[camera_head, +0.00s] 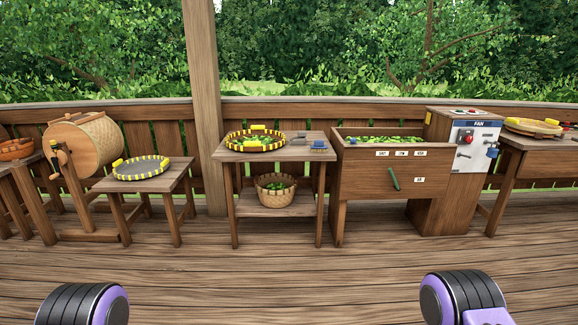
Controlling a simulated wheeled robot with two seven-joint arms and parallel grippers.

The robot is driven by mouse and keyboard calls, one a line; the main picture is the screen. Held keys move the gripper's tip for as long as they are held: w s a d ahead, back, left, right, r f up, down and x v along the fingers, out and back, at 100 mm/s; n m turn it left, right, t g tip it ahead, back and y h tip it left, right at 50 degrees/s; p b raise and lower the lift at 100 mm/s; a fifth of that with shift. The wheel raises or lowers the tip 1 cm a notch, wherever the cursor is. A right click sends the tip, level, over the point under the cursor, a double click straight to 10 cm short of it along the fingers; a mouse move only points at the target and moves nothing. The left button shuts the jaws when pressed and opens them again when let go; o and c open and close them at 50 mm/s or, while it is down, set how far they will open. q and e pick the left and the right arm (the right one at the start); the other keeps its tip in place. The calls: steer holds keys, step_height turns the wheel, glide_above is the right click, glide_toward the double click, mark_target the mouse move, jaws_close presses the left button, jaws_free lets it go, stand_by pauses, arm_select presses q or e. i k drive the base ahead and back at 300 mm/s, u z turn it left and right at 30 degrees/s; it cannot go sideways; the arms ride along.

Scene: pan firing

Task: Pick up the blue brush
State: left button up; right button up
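The blue brush (319,145) appears to be a small blue object at the right front edge of the top of the middle wooden table (285,155). It is small at this distance, and its bristles and handle cannot be told apart clearly. A grey tool (296,136) lies just left of it. Only rounded black and purple parts of my two arms show at the bottom left and bottom right, far from the table. Neither gripper is in view.
A yellow-and-black round tray (233,147) with leaves sits left of the brush. A basket (263,195) stands on the lower shelf. A wooden leaf trough (370,177) with a fan panel (472,157) stands to the right. The deck floor (270,275) in front is clear.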

mark_target(319, 146)
steer(key=z, duration=0.3)
steer(key=i, duration=2.65)
steer(key=z, duration=0.2)
